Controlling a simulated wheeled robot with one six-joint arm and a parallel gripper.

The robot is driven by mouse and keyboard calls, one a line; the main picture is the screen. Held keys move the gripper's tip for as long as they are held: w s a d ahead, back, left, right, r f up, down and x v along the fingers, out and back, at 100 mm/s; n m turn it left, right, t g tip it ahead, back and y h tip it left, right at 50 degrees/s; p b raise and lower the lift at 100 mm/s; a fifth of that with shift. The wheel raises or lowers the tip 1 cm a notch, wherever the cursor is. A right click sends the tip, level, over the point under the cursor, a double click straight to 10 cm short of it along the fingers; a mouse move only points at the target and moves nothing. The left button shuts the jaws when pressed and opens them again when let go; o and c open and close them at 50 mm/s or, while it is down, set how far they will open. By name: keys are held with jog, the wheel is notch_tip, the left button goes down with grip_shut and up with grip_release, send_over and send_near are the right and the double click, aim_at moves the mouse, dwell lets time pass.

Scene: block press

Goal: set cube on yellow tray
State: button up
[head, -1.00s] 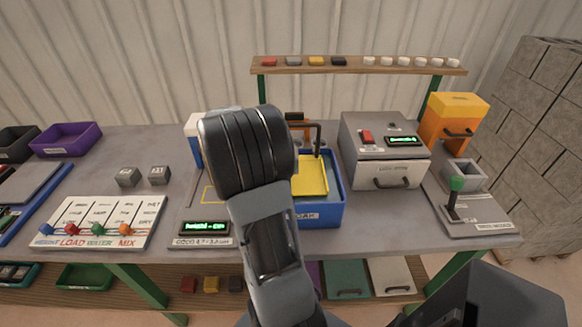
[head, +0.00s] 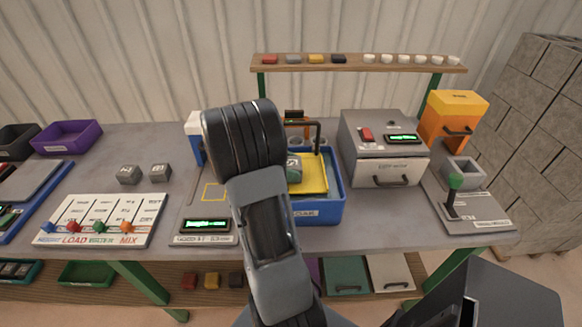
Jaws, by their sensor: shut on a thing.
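The yellow tray (head: 313,178) sits in the blue bin (head: 319,213) at the middle of the bench. A grey-green cube (head: 294,169) with a mark on its face shows over the left part of the tray. My gripper (head: 287,165) is shut on this cube, its fingers mostly hidden behind my dark wrist. I cannot tell whether the cube's underside touches the tray.
A black-topped frame (head: 318,134) stands over the back of the bin. A grey machine (head: 384,150) is close on the right. Two grey cubes (head: 129,174) stand on the bench at left, behind a panel of coloured levers (head: 104,219).

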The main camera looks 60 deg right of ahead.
jog(key=o, duration=1.3)
